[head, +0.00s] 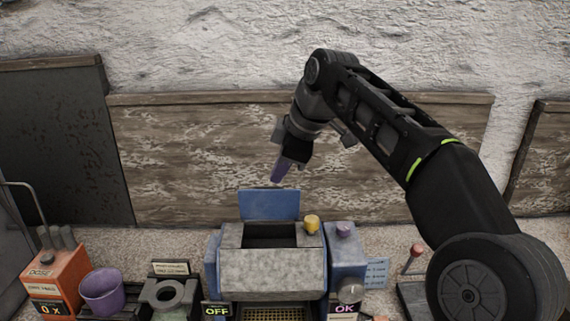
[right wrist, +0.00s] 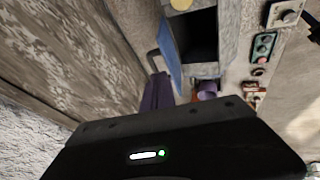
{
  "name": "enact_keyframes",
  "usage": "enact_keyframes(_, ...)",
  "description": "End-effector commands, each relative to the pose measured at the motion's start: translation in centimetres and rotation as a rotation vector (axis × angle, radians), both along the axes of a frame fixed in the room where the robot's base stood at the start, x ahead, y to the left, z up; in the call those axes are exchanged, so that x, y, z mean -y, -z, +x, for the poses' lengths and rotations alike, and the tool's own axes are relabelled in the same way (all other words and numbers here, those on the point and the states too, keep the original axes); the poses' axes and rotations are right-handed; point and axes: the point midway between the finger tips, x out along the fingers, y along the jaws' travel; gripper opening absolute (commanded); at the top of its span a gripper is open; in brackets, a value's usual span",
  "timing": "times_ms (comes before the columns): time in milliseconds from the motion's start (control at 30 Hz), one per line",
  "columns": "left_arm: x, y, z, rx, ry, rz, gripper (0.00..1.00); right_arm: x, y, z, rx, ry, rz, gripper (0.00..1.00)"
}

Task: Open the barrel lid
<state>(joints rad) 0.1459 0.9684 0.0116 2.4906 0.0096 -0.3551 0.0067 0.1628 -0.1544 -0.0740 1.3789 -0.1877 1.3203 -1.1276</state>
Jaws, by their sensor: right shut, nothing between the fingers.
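The barrel (head: 272,268) is a grey, stone-like body between blue side housings. Its blue lid (head: 269,204) stands raised behind a dark opening (head: 270,236) in the top. My right gripper (head: 278,177) points down just above the lid's upper edge, with purple fingers shut and empty. In the right wrist view the purple fingers (right wrist: 157,92) show beside the blue lid (right wrist: 171,58), with the dark opening (right wrist: 198,38) on the lid's other side. I cannot tell whether the fingers touch the lid. My left gripper is not in view.
A yellow knob (head: 312,224) and a purple knob (head: 343,230) stand right of the opening. An orange dose box (head: 50,283), a purple cup (head: 102,292) and a grey ring-topped holder (head: 171,294) stand left. A red-tipped lever (head: 416,252) is at right. A wooden panel (head: 180,160) stands behind.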

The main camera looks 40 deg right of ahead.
Motion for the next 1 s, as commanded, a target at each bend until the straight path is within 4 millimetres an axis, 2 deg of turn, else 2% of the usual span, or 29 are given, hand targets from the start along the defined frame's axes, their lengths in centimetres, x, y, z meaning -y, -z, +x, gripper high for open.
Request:
enact_keyframes(100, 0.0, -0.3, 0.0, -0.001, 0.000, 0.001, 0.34, 0.0, 1.7, 0.9, -0.002, 0.001, 0.001, 0.00)
enact_keyframes(300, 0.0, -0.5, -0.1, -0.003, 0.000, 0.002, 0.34, 0.0, 3.4, 2.0, -0.001, -0.001, 0.001, 0.00)
enact_keyframes(1000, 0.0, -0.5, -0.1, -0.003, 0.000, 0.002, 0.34, 0.3, 3.7, 2.3, 0.001, 0.000, 0.001, 0.00)
